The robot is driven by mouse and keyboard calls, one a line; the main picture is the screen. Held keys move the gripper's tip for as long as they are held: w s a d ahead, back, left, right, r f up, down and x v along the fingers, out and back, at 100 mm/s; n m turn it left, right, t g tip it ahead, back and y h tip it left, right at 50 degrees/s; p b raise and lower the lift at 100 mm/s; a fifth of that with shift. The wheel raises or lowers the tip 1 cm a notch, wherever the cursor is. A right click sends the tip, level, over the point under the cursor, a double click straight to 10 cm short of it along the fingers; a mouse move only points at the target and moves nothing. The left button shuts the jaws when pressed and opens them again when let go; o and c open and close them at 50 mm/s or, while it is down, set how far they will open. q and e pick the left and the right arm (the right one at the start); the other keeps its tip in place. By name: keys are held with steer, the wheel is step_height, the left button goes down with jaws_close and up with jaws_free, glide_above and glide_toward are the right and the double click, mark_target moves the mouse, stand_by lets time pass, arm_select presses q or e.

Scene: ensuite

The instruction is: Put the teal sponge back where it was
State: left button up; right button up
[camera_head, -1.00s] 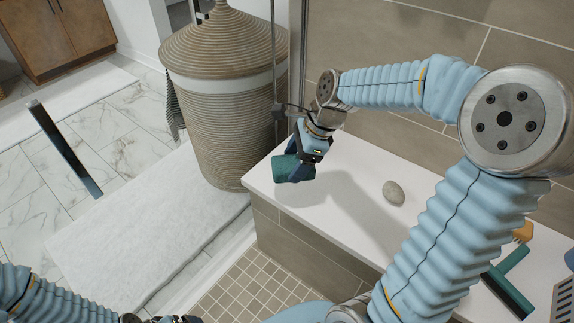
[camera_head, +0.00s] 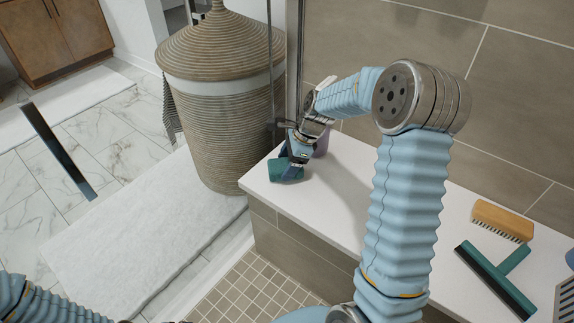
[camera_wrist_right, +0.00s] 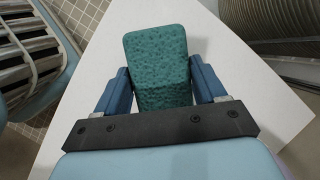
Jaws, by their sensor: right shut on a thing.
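The teal sponge (camera_head: 285,170) is at the far left end of the white bench ledge (camera_head: 340,190). My right gripper (camera_head: 294,164) is shut on it from above. In the right wrist view the sponge (camera_wrist_right: 158,62) sits between the two blue fingers of my right gripper (camera_wrist_right: 164,88), with the white ledge behind it. The sponge is low over the ledge; I cannot tell whether it touches the surface. My left arm shows at the lower left corner of the head view, and its gripper is not clearly visible.
A wooden brush (camera_head: 502,220) and a teal squeegee (camera_head: 497,278) lie on the ledge's right part. A lidded wicker basket (camera_head: 222,110) stands beside the ledge's left end. A white mat (camera_head: 140,225) lies on the floor. The middle of the ledge is mostly clear behind my arm.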

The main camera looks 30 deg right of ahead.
steer(key=shift+f, duration=0.3)
steer(key=shift+f, duration=0.1)
steer(key=o, duration=1)
steer(key=p+v, duration=0.1)
steer(key=v, duration=1.1)
